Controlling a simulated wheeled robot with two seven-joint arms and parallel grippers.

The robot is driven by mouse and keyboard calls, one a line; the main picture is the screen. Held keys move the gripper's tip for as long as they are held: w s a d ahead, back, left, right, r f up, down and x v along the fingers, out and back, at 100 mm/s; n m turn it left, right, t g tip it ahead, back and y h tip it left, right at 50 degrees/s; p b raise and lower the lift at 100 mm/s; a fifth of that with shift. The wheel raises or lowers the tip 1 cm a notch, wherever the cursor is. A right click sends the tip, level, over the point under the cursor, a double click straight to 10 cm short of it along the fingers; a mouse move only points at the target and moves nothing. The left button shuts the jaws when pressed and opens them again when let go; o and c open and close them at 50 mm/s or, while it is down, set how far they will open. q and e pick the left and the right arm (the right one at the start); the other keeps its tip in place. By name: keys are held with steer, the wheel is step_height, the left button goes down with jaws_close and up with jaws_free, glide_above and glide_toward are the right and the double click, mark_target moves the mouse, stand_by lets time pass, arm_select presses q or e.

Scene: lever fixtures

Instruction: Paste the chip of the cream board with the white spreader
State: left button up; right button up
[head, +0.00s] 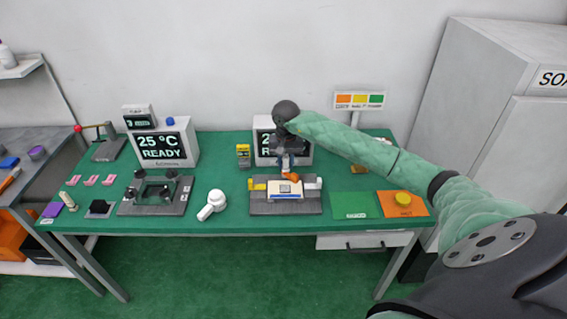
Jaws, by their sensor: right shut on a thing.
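My right gripper (288,165) reaches in from the right and points down over the dark fixture (261,208) in the middle of the table. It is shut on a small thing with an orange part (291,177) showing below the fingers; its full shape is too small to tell. The cream board (286,194) lies in the fixture just below the held thing, with a blue strip along its front. The chip is hidden or too small to make out. I cannot tell whether the held thing touches the board. I cannot identify a white spreader with certainty. My left gripper is out of view.
A white rounded tool (213,204) lies left of the fixture. A second dark fixture (157,194) stands farther left. A green pad (350,205) and an orange pad (416,208) with a yellow round thing (403,198) lie to the right. A display box (268,157) stands behind my gripper.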

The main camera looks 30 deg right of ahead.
steer(key=shift+w+a, duration=0.1)
steer(key=shift+a, duration=0.15)
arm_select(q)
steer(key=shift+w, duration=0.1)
arm_select(e)
steer(key=shift+d, duration=0.1)
steer(key=shift+f, duration=3.25)
steer(key=shift+f+b, duration=0.7)
steer(key=shift+b, duration=0.3)
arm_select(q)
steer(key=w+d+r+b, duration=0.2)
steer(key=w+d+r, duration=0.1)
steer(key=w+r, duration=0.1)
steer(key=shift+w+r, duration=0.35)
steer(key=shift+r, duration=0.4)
arm_select(e)
steer(key=shift+f, duration=0.75)
